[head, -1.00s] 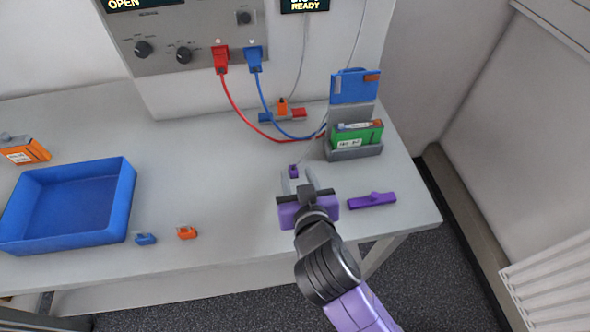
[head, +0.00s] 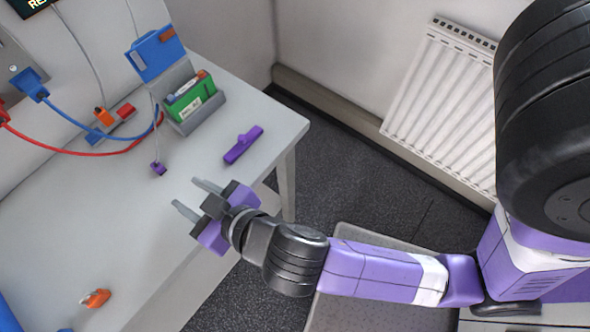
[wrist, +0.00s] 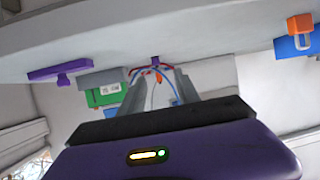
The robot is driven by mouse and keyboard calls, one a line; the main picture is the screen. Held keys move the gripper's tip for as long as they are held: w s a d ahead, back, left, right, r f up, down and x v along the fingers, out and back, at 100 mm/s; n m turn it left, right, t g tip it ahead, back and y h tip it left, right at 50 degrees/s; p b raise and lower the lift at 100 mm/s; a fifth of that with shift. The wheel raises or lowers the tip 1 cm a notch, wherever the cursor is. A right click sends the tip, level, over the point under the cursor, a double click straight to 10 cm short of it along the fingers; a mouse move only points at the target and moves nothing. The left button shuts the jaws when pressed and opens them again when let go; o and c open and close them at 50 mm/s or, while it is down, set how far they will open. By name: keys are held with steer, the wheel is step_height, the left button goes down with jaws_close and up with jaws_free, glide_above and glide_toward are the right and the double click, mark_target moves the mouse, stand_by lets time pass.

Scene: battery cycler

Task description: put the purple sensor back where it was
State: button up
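The purple sensor (head: 158,169), a small block with a thin cable, rests on the grey bench left of the battery holder. It also shows in the wrist view (wrist: 155,61), just beyond my fingertips. A longer purple bar (head: 243,145) with a raised knob lies on the bench near its right edge; it shows at the left in the wrist view (wrist: 60,73). My gripper (head: 186,194) is open and empty, its two fingers (wrist: 160,76) apart and pointing toward the sensor. A gap shows between fingertips and sensor in the head view.
A grey holder (head: 205,117) with a green battery (head: 190,100) stands behind, with a blue case (head: 156,54) above it. Red (head: 95,153) and blue cables (head: 90,133) run to it. An orange clip (head: 97,298) lies near the front edge. The bench right of the purple bar is bare.

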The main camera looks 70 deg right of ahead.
steer(key=s+d+r+n+t+y, duration=0.1)
steer(key=s+d, duration=0.1)
steer(key=s, duration=0.8)
steer(key=s+d+n+t+y, duration=0.1)
steer(key=s+y, duration=0.1)
steer(key=s, duration=0.9)
steer(key=shift+s+d+r+n, duration=0.25)
steer(key=shift+d+r+n, duration=0.05)
steer(key=shift+d+r, duration=0.1)
